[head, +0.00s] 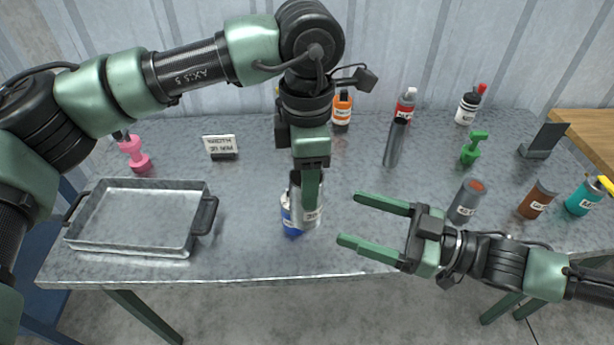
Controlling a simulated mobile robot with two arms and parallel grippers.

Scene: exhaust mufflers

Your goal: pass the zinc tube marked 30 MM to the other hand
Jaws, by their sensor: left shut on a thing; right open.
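My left gripper (309,195) points down near the middle of the table and is shut on a grey metal tube (295,188), partly hidden behind its finger. A pale label shows low on the tube, but I cannot read it. A blue and white can (288,222) stands right behind or beside the tube; I cannot tell whether they touch. My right gripper (350,219) is open and empty, to the right of the tube, with its fingers pointing left towards it and a gap between.
A metal tray (140,252) sits at the left. A tall grey cylinder (393,145) and an orange bottle (342,112) stand behind. A grey tube with a reddish top (464,205) and a brown can (536,202) stand at the right. The table front is clear.

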